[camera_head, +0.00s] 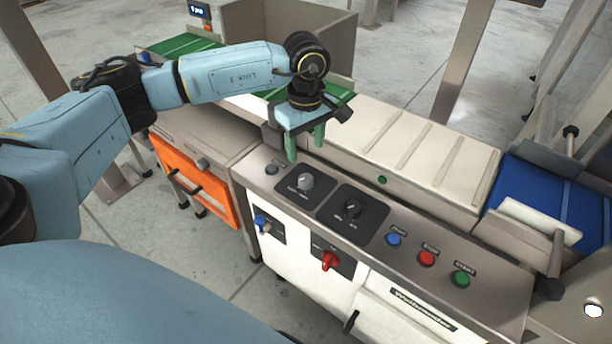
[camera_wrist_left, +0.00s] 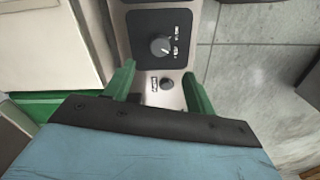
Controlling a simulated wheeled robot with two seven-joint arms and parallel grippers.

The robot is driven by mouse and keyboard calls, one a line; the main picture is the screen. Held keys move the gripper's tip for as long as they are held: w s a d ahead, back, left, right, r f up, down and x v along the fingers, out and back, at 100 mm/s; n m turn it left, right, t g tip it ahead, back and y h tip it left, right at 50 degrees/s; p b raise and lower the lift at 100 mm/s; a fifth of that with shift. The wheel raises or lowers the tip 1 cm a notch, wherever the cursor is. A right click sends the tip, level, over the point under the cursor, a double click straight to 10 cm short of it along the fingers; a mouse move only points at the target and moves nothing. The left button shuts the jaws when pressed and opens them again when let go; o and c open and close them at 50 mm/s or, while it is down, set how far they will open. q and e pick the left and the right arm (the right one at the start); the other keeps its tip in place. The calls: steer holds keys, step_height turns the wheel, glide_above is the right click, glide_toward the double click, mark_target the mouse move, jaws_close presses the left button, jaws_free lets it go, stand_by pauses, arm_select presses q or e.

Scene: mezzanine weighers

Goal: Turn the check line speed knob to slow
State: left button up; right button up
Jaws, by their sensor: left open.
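The control panel (camera_head: 430,236) carries two rotary knobs on dark plates. The grey knob (camera_head: 305,182) is the left one, with a pale pointer; its lettering is too small to read. The black knob (camera_head: 352,208) is to its right. I cannot read which is labelled check line speed. My left gripper (camera_head: 305,150) is open and empty, fingers pointing down above the panel's back edge, behind the grey knob and apart from it. In the left wrist view, a grey knob (camera_wrist_left: 160,46) shows beyond the open fingertips, with a small dark button (camera_wrist_left: 167,83) between them.
Blue (camera_head: 393,239), red (camera_head: 426,258) and green (camera_head: 461,279) buttons line the panel's right. A red switch (camera_head: 330,261) and a blue switch (camera_head: 262,222) are on the front face. A pale conveyor (camera_head: 410,150) runs behind; an orange drawer (camera_head: 195,183) is at left.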

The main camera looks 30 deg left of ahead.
mark_target(306, 178)
arm_select(q)
step_height(306, 178, down, 10)
steer(key=shift+b, duration=1)
arm_select(e)
steer(key=w+a+r, duration=0.2)
steer(key=a+r, duration=0.1)
steer(key=r, duration=0.2)
steer(key=shift+w, duration=0.15)
arm_select(q)
steer(key=c, duration=1)
